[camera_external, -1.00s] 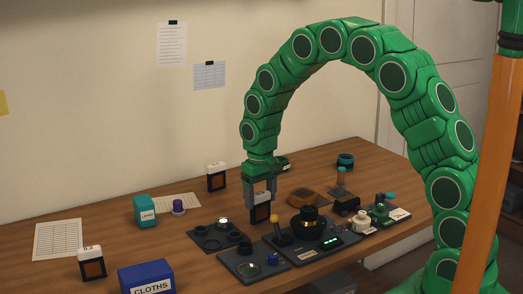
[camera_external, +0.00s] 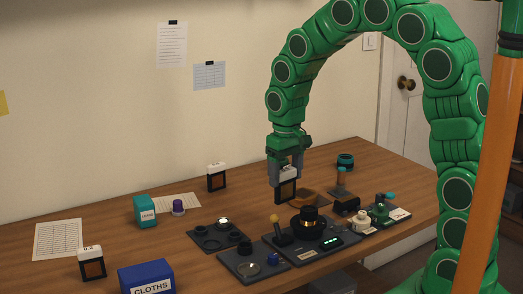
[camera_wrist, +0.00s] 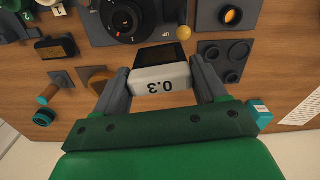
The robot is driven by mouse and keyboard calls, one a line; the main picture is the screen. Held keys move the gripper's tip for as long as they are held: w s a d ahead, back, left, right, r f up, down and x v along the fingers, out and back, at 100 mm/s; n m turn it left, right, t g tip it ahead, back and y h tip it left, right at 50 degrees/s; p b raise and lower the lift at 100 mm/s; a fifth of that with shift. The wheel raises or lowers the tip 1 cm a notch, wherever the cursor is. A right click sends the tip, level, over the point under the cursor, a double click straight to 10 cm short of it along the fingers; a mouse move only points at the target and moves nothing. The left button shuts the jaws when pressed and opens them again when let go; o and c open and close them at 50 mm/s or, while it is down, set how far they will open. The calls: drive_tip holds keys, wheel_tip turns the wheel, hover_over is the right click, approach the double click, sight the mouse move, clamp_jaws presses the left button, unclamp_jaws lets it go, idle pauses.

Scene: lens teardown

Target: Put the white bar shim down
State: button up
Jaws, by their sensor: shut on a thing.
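My gripper (camera_external: 286,168) is shut on a white bar shim (camera_external: 286,189), a dark square frame with a white bar along its top. It hangs upright near the middle of the table, and I cannot tell whether its lower edge touches the surface. In the wrist view my gripper (camera_wrist: 158,71) has a finger at each end of the white bar (camera_wrist: 163,81), which reads 0.3. The dark frame reaches away beyond the bar. Two similar framed shims stand on the table, one at the back (camera_external: 216,178) and one at the front left (camera_external: 92,264).
A brown tray (camera_external: 311,195) lies close to the right of the held shim. A black lens station (camera_external: 302,246) with a yellow-knobbed lever is in front. A dark tray with round wells (camera_external: 208,239) lies front left. Bare wood shows left of the shim.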

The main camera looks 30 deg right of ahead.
drive_tip(key=shift+s+d+r, duration=0.15)
drive_tip(key=shift+s+r, duration=0.2)
drive_tip(key=shift+s, duration=0.4)
drive_tip(key=shift+s+d+r, duration=0.15)
drive_tip(key=shift+s+r, duration=0.15)
drive_tip(key=shift+s, duration=0.5)
drive_tip(key=shift+s+d+r, duration=0.15)
drive_tip(key=shift+s+r, duration=0.2)
drive_tip(key=shift+s, duration=0.4)
drive_tip(key=a+r+n, duration=0.2)
drive_tip(key=a, duration=0.6)
drive_tip(key=s+a+r+n, duration=0.1)
drive_tip(key=a, duration=0.7)
drive_tip(key=shift+s+a+r+n, duration=0.2)
drive_tip(key=shift+a+r+n, duration=0.1)
drive_tip(key=shift+r+n, duration=0.1)
drive_tip(key=s+a+r+n, duration=0.1)
drive_tip(key=s+a, duration=0.3)
drive_tip(key=a, duration=0.4)
drive_tip(key=s+a+r+n, duration=0.2)
drive_tip(key=s+a+n, duration=0.1)
drive_tip(key=a, duration=0.5)
drive_tip(key=shift+s+r, duration=0.25)
drive_tip(key=shift+s, duration=0.45)
drive_tip(key=w+a+f, duration=0.9)
drive_tip(key=a+f, duration=0.1)
drive_tip(key=shift+w+f, duration=0.15)
drive_tip(key=shift+w, duration=0.1)
drive_tip(key=shift+a+f, duration=0.1)
drive_tip(key=shift+f, duration=1.25)
